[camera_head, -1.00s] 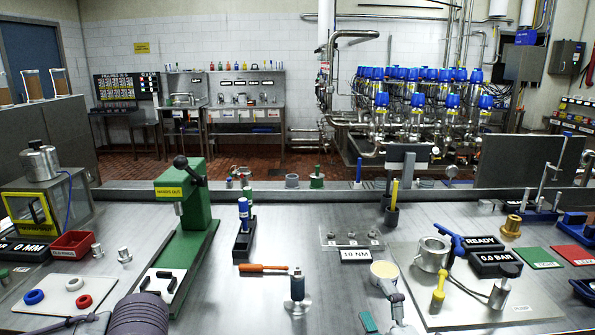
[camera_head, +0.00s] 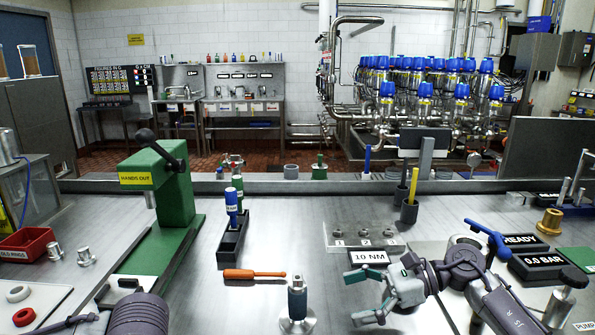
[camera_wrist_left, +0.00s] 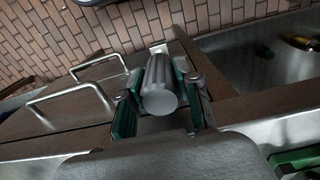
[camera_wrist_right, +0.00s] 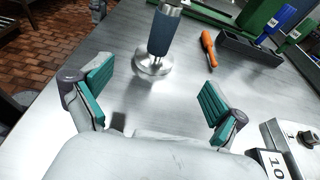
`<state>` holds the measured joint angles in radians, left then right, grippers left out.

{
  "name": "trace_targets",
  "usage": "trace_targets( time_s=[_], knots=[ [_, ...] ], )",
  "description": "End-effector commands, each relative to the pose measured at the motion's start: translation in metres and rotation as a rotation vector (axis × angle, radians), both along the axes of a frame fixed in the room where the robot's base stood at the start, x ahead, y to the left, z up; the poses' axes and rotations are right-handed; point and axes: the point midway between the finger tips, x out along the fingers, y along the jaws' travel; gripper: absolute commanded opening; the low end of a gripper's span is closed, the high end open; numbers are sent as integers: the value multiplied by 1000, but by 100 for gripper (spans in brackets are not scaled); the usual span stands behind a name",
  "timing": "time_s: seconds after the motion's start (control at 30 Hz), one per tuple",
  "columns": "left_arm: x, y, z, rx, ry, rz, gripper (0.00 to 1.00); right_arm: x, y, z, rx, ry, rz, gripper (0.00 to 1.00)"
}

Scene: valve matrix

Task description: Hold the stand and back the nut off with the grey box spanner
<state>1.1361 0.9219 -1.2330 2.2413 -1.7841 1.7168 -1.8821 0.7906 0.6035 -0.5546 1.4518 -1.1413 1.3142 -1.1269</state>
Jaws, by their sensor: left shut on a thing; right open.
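The stand (camera_head: 297,298) is upright on the bench, with a blue-grey body on a round steel foot. It also shows in the right wrist view (camera_wrist_right: 162,35), ahead of my gripper. I cannot make out the nut. My right gripper (camera_head: 356,299) is open and empty, right of the stand and apart from it, its fingers towards it. Both teal pads show in the right wrist view (camera_wrist_right: 155,98). My left gripper (camera_wrist_left: 159,100) is shut on a grey cylinder (camera_wrist_left: 160,99), round end showing, perhaps the grey box spanner. I cannot make out my left gripper's fingers in the head view.
An orange-handled tool (camera_head: 253,275) lies behind the stand. A black holder (camera_head: 233,243) with a blue item stands behind that. The green press (camera_head: 165,215) is at left. The 10 NM sign (camera_head: 369,257) is close behind my right gripper. Bare bench lies left of the stand.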

Motion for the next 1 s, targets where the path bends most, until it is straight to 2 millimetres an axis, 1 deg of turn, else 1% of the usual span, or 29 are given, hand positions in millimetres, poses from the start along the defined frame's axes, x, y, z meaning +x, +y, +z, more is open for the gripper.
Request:
trace_targets(
  time_s=[0.17,0.47,0.53,0.7,0.8,1.0],
  knots=[
    [0,0,6,0,0,0,0,-1,14,-3,-2,1,5,96],
    [0,0,19,0,0,0,0,-1,56,-15,0,2,4,96],
    [0,0,9,0,0,0,0,-1,65,-23,0,0,4,96],
    [0,0,0,0,0,0,0,-1,83,-28,-1,0,3,96],
    [0,0,-2,0,0,0,0,-1,90,-29,0,0,3,96],
    [0,0,-3,0,-1,0,0,-1,95,-29,0,0,2,96]
  ],
)
